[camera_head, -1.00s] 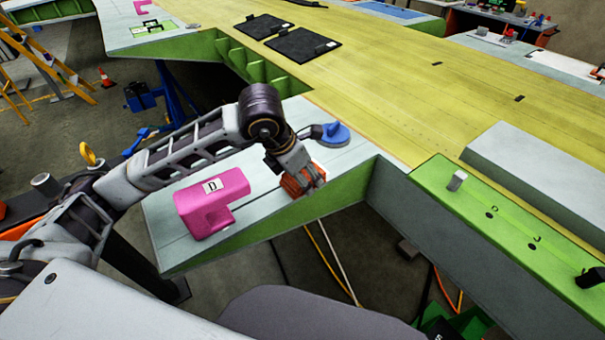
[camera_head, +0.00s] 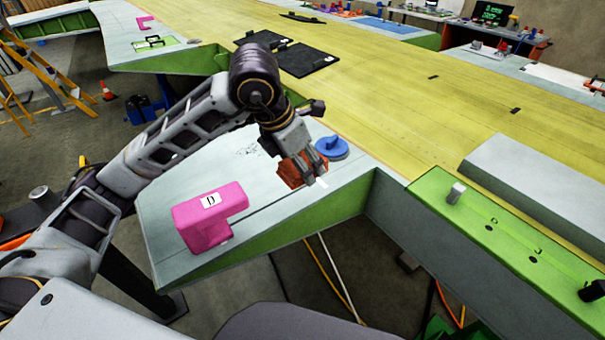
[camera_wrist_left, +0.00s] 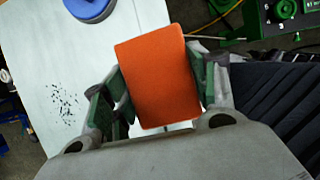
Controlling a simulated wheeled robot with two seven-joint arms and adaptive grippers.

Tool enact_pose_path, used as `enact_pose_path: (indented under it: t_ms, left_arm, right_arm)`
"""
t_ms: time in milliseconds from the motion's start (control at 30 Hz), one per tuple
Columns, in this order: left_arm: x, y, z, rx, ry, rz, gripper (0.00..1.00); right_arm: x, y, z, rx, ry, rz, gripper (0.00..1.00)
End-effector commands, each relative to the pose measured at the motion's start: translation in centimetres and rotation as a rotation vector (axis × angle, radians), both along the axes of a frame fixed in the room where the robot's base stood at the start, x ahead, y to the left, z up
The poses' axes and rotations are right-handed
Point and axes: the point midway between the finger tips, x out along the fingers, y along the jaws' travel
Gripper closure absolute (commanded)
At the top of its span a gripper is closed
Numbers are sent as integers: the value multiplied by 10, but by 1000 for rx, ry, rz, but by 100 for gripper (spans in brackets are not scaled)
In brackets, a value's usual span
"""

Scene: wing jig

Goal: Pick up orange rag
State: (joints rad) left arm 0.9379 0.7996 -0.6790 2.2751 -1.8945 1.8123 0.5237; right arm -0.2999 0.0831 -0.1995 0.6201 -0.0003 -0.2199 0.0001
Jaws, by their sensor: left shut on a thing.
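The orange rag (camera_head: 290,174) is a folded orange block between the fingers of my left gripper (camera_head: 312,172). The gripper is shut on it and holds it over the grey wing panel, near the panel's front edge. In the left wrist view the rag (camera_wrist_left: 159,75) shows as a flat orange rectangle between the two green-lined fingers (camera_wrist_left: 160,95). A patch of dark specks (camera_wrist_left: 64,103) lies on the panel to the left of the rag. My right gripper is not in view.
A blue round tool (camera_head: 333,147) stands on the panel just right of the rag. A pink block marked D (camera_head: 210,215) sits to the left. Black mats (camera_head: 305,60) lie on the yellow wing (camera_head: 420,110). A green plate (camera_head: 500,235) is at right.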

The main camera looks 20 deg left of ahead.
Motion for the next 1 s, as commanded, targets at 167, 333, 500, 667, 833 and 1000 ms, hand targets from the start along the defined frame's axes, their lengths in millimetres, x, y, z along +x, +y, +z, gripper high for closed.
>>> enact_pose_path:
  t_ms: [167,333,500,667,833,1000]
  left_arm:
    - [0,0,12,-1,-2,1,65]
    - [0,0,16,-1,-2,1,65]
    - [0,0,17,-1,-2,1,65]
    - [0,0,17,-1,-2,1,65]
    - [0,0,17,-1,-2,1,46]
    - [0,0,17,-1,-2,1,61]
  right_arm:
    - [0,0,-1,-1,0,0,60]
    - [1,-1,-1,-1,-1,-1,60]
    - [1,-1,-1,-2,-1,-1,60]
    - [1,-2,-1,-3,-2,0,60]
    - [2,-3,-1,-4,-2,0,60]
    - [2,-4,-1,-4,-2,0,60]
